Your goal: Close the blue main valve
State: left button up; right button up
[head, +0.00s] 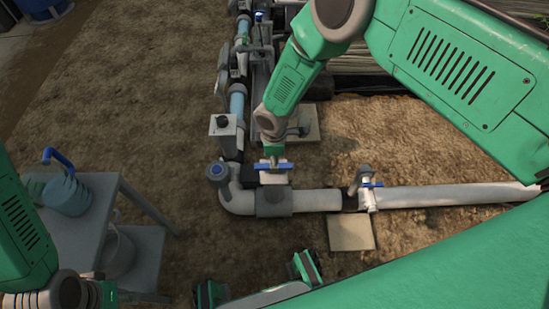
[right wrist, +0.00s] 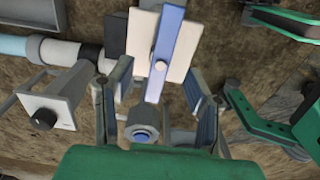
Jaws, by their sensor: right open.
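A valve with a flat blue lever (head: 272,166) stands on the grey pipe near its elbow; I take it as the main valve. The lever lies along the pipe run in the head view. In the right wrist view, the lever (right wrist: 165,48) crosses a white plate, its near end between the fingertips. My right gripper (right wrist: 158,88) is open around that end, with no grip visible; in the head view my wrist largely hides it. My left gripper (head: 258,281) is open and empty at the bottom of the head view, apart from the pipe.
A second blue-handled valve (head: 368,184) sits farther right on the pipe. A grey table (head: 95,245) bearing a blue-handled jug (head: 66,192) stands left. Bare soil lies between.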

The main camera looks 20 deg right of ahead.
jog(key=shift+a+f, duration=0.1)
jog(key=shift+a, duration=0.25)
jog(key=shift+f+b, duration=0.3)
jog(key=shift+b, duration=0.15)
jog(key=shift+d+f+b, duration=0.2)
jog(key=shift+f+b, duration=0.25)
jog(key=shift+f, duration=0.15)
jog(key=shift+d+f+b, duration=0.2)
jog(key=shift+f+b, duration=0.25)
jog(key=shift+f, duration=0.4)
jog(key=shift+f+b, duration=0.3)
jog(key=shift+b, duration=0.2)
jog(key=shift+a, duration=0.35)
jog(key=shift+d, duration=0.1)
grip_shut()
pick_arm(q)
jog(key=f, duration=0.3)
jog(key=shift+a+f, duration=0.2)
jog(key=shift+f, duration=0.2)
pick_arm(e)
jog(key=shift+d, duration=0.15)
